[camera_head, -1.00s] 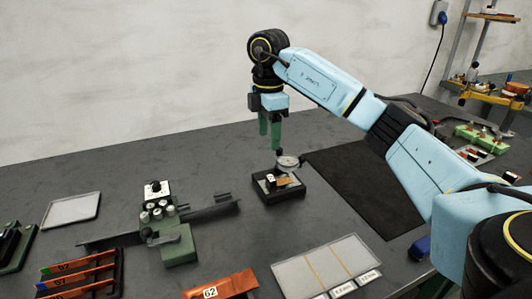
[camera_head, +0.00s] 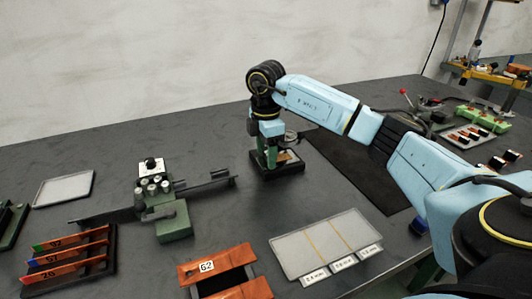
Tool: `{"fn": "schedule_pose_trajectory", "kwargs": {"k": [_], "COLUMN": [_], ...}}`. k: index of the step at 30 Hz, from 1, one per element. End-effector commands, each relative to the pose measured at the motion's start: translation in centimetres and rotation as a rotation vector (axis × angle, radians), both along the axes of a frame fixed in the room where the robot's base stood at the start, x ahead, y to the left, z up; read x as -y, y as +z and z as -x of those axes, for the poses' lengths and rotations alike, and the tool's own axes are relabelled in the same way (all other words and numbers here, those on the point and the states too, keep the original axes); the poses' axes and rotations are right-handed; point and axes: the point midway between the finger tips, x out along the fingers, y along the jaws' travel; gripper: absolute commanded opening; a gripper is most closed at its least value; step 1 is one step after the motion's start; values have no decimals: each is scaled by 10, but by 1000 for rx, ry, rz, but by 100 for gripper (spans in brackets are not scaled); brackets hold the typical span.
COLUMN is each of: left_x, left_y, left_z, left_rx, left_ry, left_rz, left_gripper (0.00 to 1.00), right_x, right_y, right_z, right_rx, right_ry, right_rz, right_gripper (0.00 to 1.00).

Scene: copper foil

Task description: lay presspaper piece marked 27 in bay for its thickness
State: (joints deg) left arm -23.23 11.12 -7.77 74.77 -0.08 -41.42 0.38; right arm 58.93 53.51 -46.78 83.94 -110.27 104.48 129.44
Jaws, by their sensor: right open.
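A small tan piece (camera_head: 284,156) lies on the black base of a dial gauge (camera_head: 290,168); its marking is too small to read, so I cannot tell if it is 27. My right gripper (camera_head: 267,160) points down at the gauge's left side, beside the tan piece, with its green fingers open. The arm hides part of the dial, and I cannot tell whether the fingers touch anything. The bay tray (camera_head: 290,246) lies at front centre, split by two yellow lines into three empty bays, with thickness labels on its front edge. My left gripper is not in view.
A rack of orange strips (camera_head: 70,257) stands at front left. A holder with an orange strip marked 62 (camera_head: 207,267) is left of the tray. A green-based device (camera_head: 174,222) stands left of the gauge. A dark mat (camera_head: 350,165) lies right of it. A pale tray (camera_head: 64,189) lies far left.

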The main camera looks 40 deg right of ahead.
Motion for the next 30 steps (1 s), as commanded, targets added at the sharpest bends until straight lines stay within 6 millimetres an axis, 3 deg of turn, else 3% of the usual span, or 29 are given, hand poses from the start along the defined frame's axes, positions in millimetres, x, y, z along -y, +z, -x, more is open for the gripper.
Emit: {"fn": "schedule_pose_trajectory", "kwargs": {"k": [7,18,19,24,30], "left_x": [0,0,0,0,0], "left_y": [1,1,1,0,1], "left_z": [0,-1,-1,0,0], "left_rx": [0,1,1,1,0], "left_ry": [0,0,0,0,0], "left_rz": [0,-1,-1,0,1], "left_gripper": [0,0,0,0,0], "right_x": [0,0,0,0,0], "right_y": [-1,0,0,0,0], "right_z": [0,0,0,0,0], "right_rx": [0,0,0,0,0], "right_ry": [0,0,0,0,0], "right_rz": [0,0,0,0,0], "right_gripper": [58,10,28,8,8]}}
